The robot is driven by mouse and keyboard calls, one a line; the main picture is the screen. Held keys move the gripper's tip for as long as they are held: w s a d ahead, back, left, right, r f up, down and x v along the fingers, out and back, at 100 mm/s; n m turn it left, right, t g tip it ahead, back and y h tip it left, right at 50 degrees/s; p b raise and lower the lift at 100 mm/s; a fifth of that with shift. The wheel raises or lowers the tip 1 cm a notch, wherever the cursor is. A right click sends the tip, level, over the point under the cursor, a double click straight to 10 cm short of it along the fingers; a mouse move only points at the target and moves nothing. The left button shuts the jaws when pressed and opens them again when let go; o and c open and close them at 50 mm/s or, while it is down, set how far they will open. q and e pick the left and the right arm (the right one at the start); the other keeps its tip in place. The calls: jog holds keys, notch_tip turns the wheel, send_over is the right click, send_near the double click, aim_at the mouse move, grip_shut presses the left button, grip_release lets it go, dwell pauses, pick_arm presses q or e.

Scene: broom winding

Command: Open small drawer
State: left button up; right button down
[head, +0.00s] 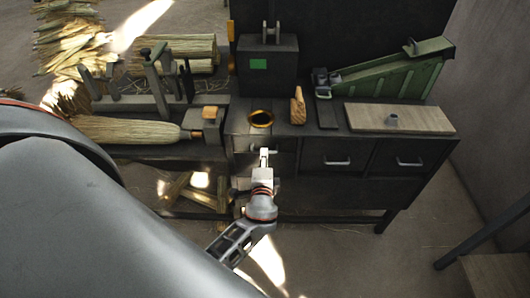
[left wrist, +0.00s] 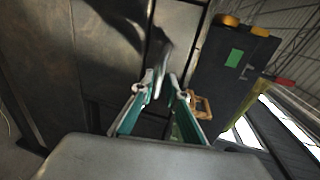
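The small drawer (head: 285,144) is in the narrow bench section left of the wider drawers in the head view. My left gripper (head: 264,153) is in front of it and hides part of its front and handle. In the left wrist view, the left gripper (left wrist: 163,84) has its two fingertips apart. A blurred grey piece, perhaps the drawer handle, shows between or just beyond the tips. I cannot tell whether they touch it. The drawer looks closed, though its front is partly hidden. My right gripper is not in view.
Two wider drawers (head: 338,160) with metal handles are to the right. On the bench stand a brass ring (head: 260,118), a wooden block (head: 298,106), a dark box (head: 268,66) and a green machine (head: 395,74). A broom (head: 125,130) lies left.

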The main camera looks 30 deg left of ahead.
aim_at(275, 145)
pick_arm(q)
jog(key=shift+x, duration=1.75)
grip_shut()
jog(key=shift+s+d, duration=0.1)
